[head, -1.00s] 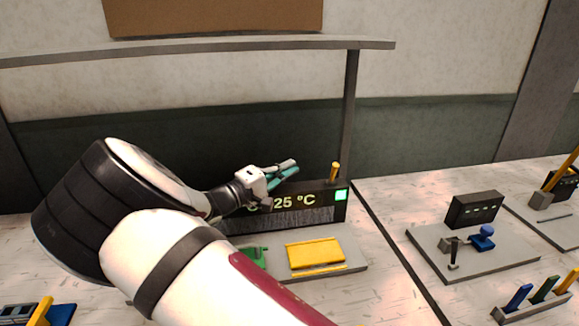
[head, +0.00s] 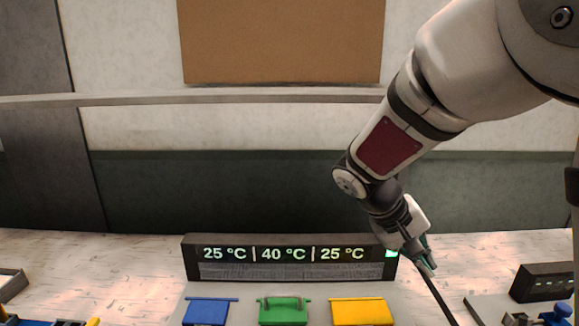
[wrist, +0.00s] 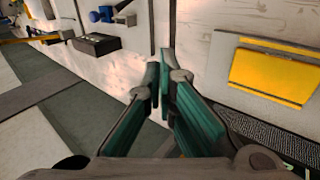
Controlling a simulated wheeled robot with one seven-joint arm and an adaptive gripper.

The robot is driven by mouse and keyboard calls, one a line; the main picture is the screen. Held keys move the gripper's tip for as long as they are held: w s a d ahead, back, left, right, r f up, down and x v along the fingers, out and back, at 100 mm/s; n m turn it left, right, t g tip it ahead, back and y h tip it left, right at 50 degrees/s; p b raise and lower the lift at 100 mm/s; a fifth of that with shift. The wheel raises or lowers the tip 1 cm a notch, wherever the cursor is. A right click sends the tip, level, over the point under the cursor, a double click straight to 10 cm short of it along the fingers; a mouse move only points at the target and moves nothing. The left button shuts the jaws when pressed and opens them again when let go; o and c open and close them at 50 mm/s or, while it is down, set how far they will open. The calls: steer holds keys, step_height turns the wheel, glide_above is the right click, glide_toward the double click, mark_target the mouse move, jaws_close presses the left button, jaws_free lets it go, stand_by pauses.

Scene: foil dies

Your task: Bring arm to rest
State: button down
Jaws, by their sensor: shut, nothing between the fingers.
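My gripper (head: 428,262) is at the right of the head view, in front of the right end of the black display. Its teal fingers point down and to the right. In the wrist view the fingers (wrist: 163,85) come together at the tips with nothing between them. The gripper is apart from the table things in view. My arm comes in from the upper right of the head view.
The black display (head: 290,272) reads 25, 40 and 25 °C. Before it are blue (head: 206,311), green (head: 284,311) and yellow (head: 362,312) pieces on a grey base. A dark box (head: 543,282) stands at right. A rail (head: 280,98) runs across the wall.

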steer(key=s+a+r+t+y, duration=0.1)
steer(key=s+a+r+y, duration=0.1)
steer(key=s, duration=0.4)
steer(key=s+a+r+t+y, duration=0.2)
steer(key=s+y, duration=0.1)
steer(key=s, duration=0.4)
steer(key=s+a+r+t+y, duration=0.1)
steer(key=s+a+r+y, duration=0.1)
steer(key=s, duration=0.5)
steer(key=shift+s+a+r+y, duration=0.15)
steer(key=shift+s+r+y, duration=0.05)
steer(key=shift+r+y, duration=0.15)
